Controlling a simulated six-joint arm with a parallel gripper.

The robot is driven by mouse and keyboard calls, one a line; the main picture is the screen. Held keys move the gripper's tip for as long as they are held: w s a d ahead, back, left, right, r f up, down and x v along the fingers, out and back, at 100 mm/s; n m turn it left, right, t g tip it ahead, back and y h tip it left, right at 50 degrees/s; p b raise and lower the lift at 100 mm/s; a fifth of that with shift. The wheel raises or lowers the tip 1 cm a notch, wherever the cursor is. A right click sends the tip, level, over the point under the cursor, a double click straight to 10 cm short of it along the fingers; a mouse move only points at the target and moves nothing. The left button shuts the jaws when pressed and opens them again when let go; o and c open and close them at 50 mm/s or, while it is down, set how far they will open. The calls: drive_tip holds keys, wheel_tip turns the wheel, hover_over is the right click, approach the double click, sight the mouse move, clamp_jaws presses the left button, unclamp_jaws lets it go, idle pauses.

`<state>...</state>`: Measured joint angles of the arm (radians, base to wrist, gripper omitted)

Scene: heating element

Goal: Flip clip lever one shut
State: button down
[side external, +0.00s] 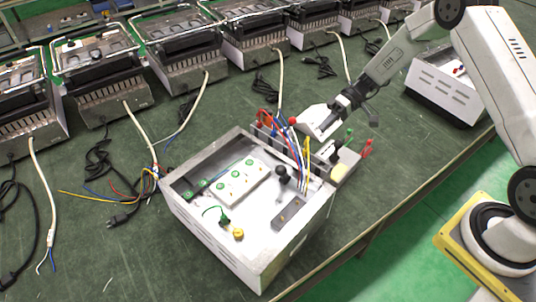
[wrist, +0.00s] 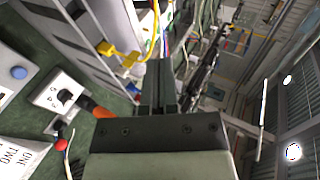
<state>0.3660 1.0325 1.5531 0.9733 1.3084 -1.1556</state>
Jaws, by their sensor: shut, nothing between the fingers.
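My gripper (wrist: 159,70) is shut and empty in the wrist view, its dark fingers together. In the side view my wrist hangs over the far right corner of the open metal box (side external: 185,222); the fingertips are hard to make out there. In the wrist view an orange lever with a black base (wrist: 98,110) points toward my gripper from a small white block (wrist: 60,95), apart from the fingers. A white label (wrist: 18,157) reading "ONE" and "TWO" is below it. Yellow connectors (wrist: 105,48) lie farther up. I cannot tell which part is clip lever one, or its exact angle.
Coloured wires (side external: 303,165) rise beside my wrist at the box's far edge. A white panel with green terminals (side external: 235,184) and a black knob (side external: 282,171) are inside the box. Loose wires (side external: 125,192) lie left of it. Several appliances line the back. Green table shows in front.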

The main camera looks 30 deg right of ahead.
sight(281, 170)
drive_tip(key=x, duration=1.3)
drive_tip(key=shift+a+f, duration=0.2)
drive_tip(key=shift+s+a+h, duration=0.1)
drive_tip(key=shift+a+h, duration=0.05)
drive_tip(key=shift+h, duration=0.25)
drive_tip(key=shift+s+a+r+t+h, duration=0.1)
drive_tip(key=shift+a+t+h, duration=0.25)
drive_tip(key=shift+h, duration=0.75)
drive_tip(key=shift+s+a, duration=0.1)
drive_tip(key=shift+a, duration=0.35)
drive_tip(key=shift+s+a+n+h, duration=0.2)
drive_tip(key=shift+a+n+h, duration=0.1)
drive_tip(key=shift+a+h, duration=0.5)
drive_tip(key=shift+s+a+f+t+h, duration=0.15)
drive_tip(key=shift+a+f+h, duration=0.2)
drive_tip(key=shift+h, duration=0.3)
drive_tip(key=shift+s+a+f+t+h, duration=0.15)
drive_tip(key=shift+a+h, duration=0.3)
drive_tip(key=shift+h, duration=0.25)
drive_tip(key=shift+a+f+t+h, duration=0.15)
drive_tip(key=shift+a+f+h, duration=0.15)
drive_tip(key=shift+h, duration=0.35)
drive_tip(key=shift+s+a+f, duration=0.2)
drive_tip(key=shift+a+f, duration=0.7)
drive_tip(key=shift+a, duration=0.05)
drive_tip(key=shift+s+a+f, duration=0.1)
drive_tip(key=shift+s+f, duration=0.05)
